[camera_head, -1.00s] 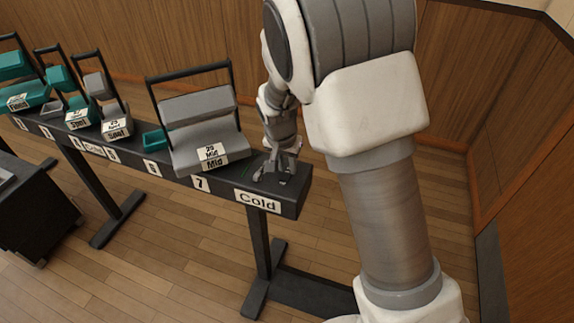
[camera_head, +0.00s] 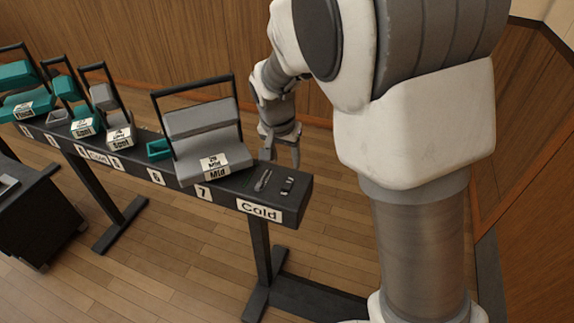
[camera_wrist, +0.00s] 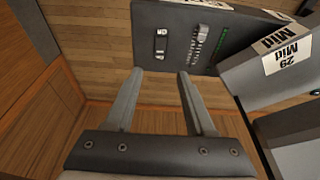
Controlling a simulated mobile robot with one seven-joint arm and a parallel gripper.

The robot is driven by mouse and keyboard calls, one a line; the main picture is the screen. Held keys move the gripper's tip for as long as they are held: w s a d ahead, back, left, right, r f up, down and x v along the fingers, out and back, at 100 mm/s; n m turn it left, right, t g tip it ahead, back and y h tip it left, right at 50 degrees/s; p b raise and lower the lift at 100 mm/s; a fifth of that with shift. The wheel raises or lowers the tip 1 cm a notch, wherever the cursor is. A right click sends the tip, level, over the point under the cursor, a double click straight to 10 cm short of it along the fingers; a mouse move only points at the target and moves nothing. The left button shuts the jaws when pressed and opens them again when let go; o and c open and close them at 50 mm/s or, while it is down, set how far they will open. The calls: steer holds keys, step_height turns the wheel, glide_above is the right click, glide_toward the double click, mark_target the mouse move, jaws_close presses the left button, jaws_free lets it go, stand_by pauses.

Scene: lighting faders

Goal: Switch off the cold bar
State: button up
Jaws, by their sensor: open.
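The cold bar's end of the long dark bar (camera_head: 300,196) carries a white "Cold" label (camera_head: 260,210) on its front. On its top are a small dark switch with pale marks (camera_head: 287,186) and a ridged grey strip (camera_head: 263,180). In the wrist view the switch (camera_wrist: 161,43), the ridged strip (camera_wrist: 198,42) and a green lit strip (camera_wrist: 221,45) sit side by side. My gripper (camera_head: 281,158) is at the bar's far edge, fingers apart and empty. In the wrist view my gripper (camera_wrist: 160,74) has its tips short of the switch, with floor between them. I cannot tell the switch's position.
A big grey fader block labelled "Mid" (camera_head: 205,138) with a black upright frame stands just left of the controls. Smaller teal and grey blocks (camera_head: 82,118) line the bar further left. A dark cabinet (camera_head: 25,215) stands at lower left. Floor right of the bar is clear.

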steer(key=p+v, duration=0.1)
steer(key=v, duration=0.7)
steer(key=shift+r, duration=0.25)
steer(key=s+d+r+n+t+p, duration=0.1)
steer(key=s+d+r+p, duration=0.4)
steer(key=s+r, duration=0.5)
steer(key=s+d+r+n+t+y+p, duration=0.1)
steer(key=s+d+r+n+p, duration=0.2)
steer(key=s+d+r+p, duration=0.3)
steer(key=s+d+r, duration=0.4)
steer(key=s, duration=0.1)
steer(key=shift+s+d+t+p, duration=0.2)
steer(key=shift+d+t+p, duration=0.1)
steer(key=shift+t, duration=0.1)
